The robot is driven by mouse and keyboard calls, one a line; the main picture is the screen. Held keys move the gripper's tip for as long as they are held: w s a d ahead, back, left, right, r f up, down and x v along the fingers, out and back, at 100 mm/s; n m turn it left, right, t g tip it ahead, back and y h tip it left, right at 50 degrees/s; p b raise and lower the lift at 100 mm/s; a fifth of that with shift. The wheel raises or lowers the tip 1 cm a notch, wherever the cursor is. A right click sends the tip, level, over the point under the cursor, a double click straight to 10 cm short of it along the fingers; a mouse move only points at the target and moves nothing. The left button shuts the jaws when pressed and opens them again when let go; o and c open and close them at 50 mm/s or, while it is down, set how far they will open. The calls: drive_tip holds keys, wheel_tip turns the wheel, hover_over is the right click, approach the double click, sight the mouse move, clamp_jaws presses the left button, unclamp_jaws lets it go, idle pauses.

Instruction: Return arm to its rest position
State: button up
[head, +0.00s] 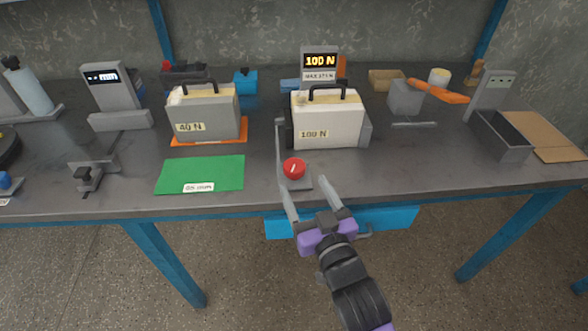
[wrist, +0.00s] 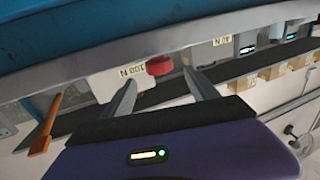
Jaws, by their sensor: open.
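My gripper (head: 307,207) is open and empty at the front edge of the workbench, just in front of a red knob (head: 294,169) on a small grey base. In the wrist view the two fingers of my gripper (wrist: 162,92) point toward the bench, with the red knob (wrist: 159,66) between and beyond them. I cannot tell whether a finger touches the knob's base. My arm (head: 350,285) reaches up from the bottom of the head view.
The workbench (head: 420,178) holds a white 100 N case (head: 328,128), a grey 40 N case (head: 204,120), a green mat (head: 200,172) and an open grey bin (head: 500,138). A display (head: 320,61) reads 100 N. A blue panel (head: 390,217) is below the bench edge.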

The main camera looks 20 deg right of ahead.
drive_tip(key=s+r+g+p, duration=0.1)
drive_tip(key=s+r+p, duration=0.2)
drive_tip(key=s, duration=1.4)
drive_tip(key=s+r+g+y+p, duration=0.1)
drive_tip(key=s+p, duration=0.4)
drive_tip(key=s, duration=1.3)
wheel_tip(320, 180, up, 2)
drive_tip(key=shift+d+r+n+g, duration=0.1)
drive_tip(key=shift+d+n+g, duration=0.3)
drive_tip(key=shift+g, duration=0.2)
idle(1.0)
